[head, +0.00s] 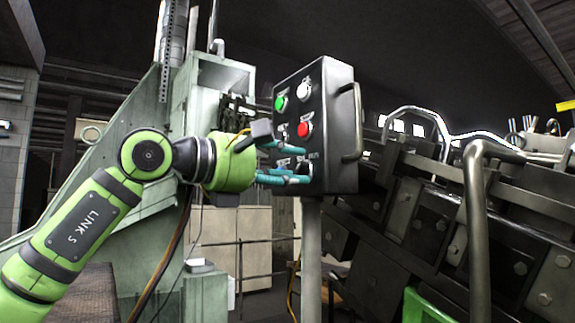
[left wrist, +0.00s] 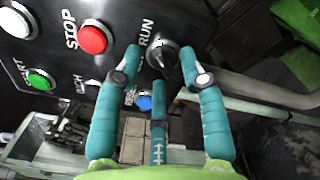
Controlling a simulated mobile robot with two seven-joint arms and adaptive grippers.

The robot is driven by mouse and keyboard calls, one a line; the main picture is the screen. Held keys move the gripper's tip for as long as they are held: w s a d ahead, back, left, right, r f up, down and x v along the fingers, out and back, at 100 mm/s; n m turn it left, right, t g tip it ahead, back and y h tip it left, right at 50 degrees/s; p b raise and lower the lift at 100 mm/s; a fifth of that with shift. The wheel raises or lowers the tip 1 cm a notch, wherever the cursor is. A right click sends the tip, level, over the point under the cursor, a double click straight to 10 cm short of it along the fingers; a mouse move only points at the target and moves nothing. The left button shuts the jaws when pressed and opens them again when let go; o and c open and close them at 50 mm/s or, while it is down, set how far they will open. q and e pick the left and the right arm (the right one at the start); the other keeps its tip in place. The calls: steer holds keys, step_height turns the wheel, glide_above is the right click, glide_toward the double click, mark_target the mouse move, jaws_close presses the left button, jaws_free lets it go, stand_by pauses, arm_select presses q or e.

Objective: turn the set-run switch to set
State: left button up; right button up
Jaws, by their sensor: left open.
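The set-run switch (left wrist: 164,54) is a dark round knob on the black control panel (head: 342,125), beside the RUN label in the left wrist view. Its SET label is not readable, and I cannot tell which way the knob points. My left gripper (head: 298,165) has teal fingers and is open at the lower part of the panel. In the left wrist view the fingers (left wrist: 161,68) are spread around the knob, two on either side and one below. I cannot tell whether they touch it. In the head view the fingers largely hide the switch. My right gripper is not in view.
The panel also carries a red STOP button (left wrist: 92,39), a green button (left wrist: 41,79), a white button (left wrist: 17,20) and a blue button (left wrist: 145,102). A bar handle (head: 356,122) runs along the panel's right side. Green machinery (head: 165,130) stands behind my left arm.

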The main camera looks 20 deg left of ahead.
arm_select(q)
jaws_close()
steer(key=shift+n, duration=0.3)
steer(key=n+b, duration=0.1)
steer(key=n, duration=0.1)
steer(key=shift+f+n, duration=0.15)
steer(key=shift+n, duration=0.25)
steer(key=n+b, duration=0.2)
steer(key=n, duration=0.3)
steer(key=n+b, duration=0.1)
steer(key=n, duration=0.3)
steer(key=shift+f+n, duration=0.1)
steer(key=shift+n, duration=0.3)
steer(key=n+b, duration=0.1)
steer(key=n, duration=0.3)
steer(key=shift+n, duration=0.3)
jaws_free()
steer(key=shift+d, duration=0.1)
